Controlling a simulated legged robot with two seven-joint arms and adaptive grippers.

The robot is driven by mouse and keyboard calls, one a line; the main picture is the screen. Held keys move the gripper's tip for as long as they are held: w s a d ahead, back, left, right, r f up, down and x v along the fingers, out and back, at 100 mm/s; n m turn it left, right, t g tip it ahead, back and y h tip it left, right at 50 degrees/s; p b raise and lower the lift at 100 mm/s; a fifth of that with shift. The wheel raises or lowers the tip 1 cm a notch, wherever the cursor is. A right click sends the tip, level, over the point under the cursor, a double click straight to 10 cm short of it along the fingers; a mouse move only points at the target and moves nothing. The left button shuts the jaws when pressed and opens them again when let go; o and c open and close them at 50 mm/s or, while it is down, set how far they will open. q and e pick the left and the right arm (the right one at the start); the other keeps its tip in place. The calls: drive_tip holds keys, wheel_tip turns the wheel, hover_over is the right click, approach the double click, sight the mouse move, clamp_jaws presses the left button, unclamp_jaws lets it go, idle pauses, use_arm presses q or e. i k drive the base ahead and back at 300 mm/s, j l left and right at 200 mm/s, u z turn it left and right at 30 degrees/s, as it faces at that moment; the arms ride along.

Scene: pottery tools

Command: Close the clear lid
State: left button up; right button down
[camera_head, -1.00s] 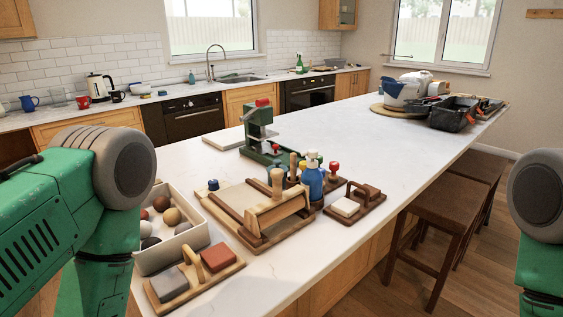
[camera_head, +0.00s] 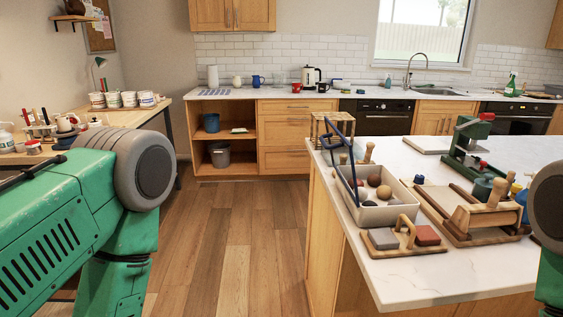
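A clear lid (camera_head: 343,157) with a blue frame stands raised at the left side of a pale bin (camera_head: 385,214) on the white island. The bin is open on top and holds several clay balls (camera_head: 374,180) in brown, reddish and dark tones. The lid is tilted up, not lying over the bin. My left arm comes in at the left and my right arm shows at the right edge, but both grippers are out of the picture. Neither arm appears near the lid.
A wooden tray (camera_head: 399,242) with a handle and blocks sits in front of the bin. A wooden slab board (camera_head: 452,228) and a green press (camera_head: 463,145) stand to its right. The floor (camera_head: 245,240) left of the island is open. A side table (camera_head: 110,117) holds pots.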

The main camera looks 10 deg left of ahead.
sight(355, 198)
drive_tip(key=i+j+z, duration=0.35)
drive_tip(key=j, duration=0.25)
drive_tip(key=i+j+z, duration=0.15)
drive_tip(key=i+j, duration=0.05)
drive_tip(key=j, duration=0.1)
